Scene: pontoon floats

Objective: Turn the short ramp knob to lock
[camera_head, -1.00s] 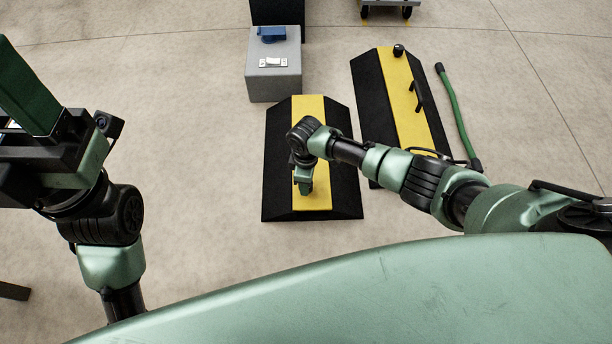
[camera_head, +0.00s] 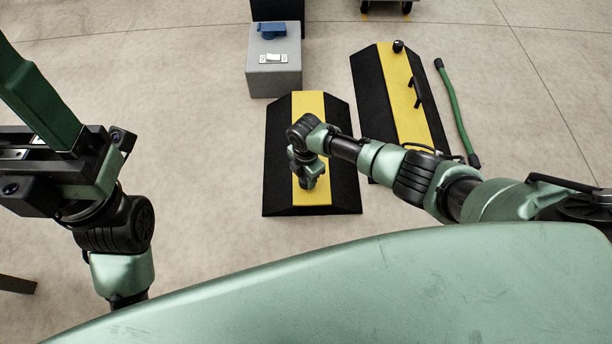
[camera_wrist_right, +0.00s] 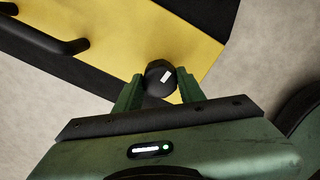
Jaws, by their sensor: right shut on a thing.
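The short ramp (camera_head: 283,187), black with a yellow middle band, lies on the floor at the centre of the head view. Its round black knob (camera_wrist_right: 157,82) shows in the right wrist view near one end of the yellow band (camera_wrist_right: 196,55), with a white mark slanted on its top. My right gripper (camera_head: 308,184) reaches down over the near part of the ramp and hides the knob in the head view. In the wrist view its green fingers (camera_wrist_right: 160,91) are shut on the knob, one on each side. My left gripper (camera_head: 38,95) is raised at the far left, away from the ramp.
A longer black and yellow ramp (camera_head: 401,100) with a black knob (camera_head: 398,46) and handle (camera_head: 416,92) lies to the right. A green bar (camera_head: 455,112) lies beside it. A grey box (camera_head: 273,79) with a blue item (camera_head: 271,31) stands behind the short ramp.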

